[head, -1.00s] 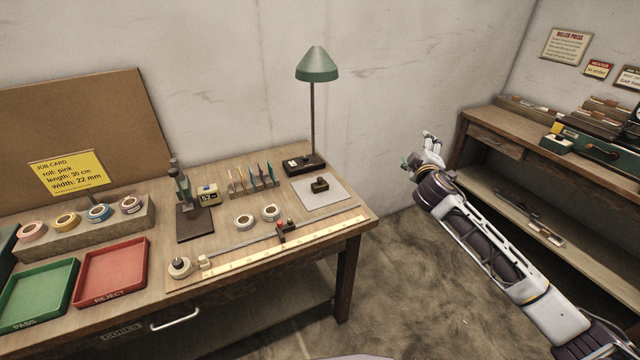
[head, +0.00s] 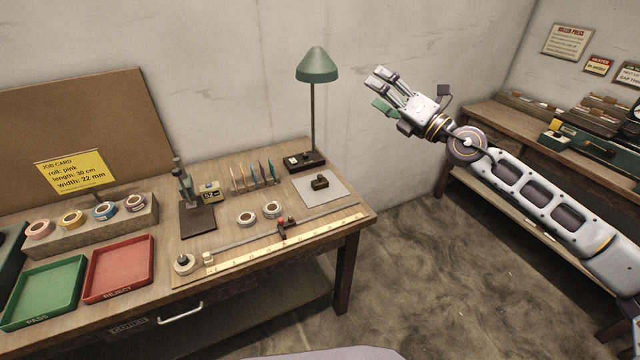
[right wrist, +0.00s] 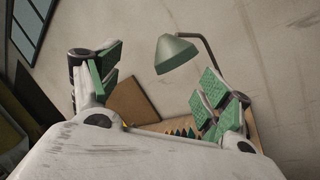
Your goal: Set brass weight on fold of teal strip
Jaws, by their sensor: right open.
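A small dark, brassy block (head: 319,182), which looks like the brass weight, sits on a pale square sheet (head: 331,191) at the right end of the bench. Several thin coloured strips (head: 262,174) stand in a rack left of it. I cannot tell for sure which strip is teal, nor see a fold. My right gripper (head: 385,90) is open and empty, raised right of the lamp, well apart from the block. Its green-padded fingers are spread in the right wrist view (right wrist: 155,85). My left gripper is not in view.
A green lamp (head: 317,65) stands behind the sheet. White rolls (head: 246,219) and a long ruler (head: 290,246) lie in front. Red tray (head: 119,268) and green tray (head: 44,290) are at left. A second bench (head: 510,122) is at right, with open floor between.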

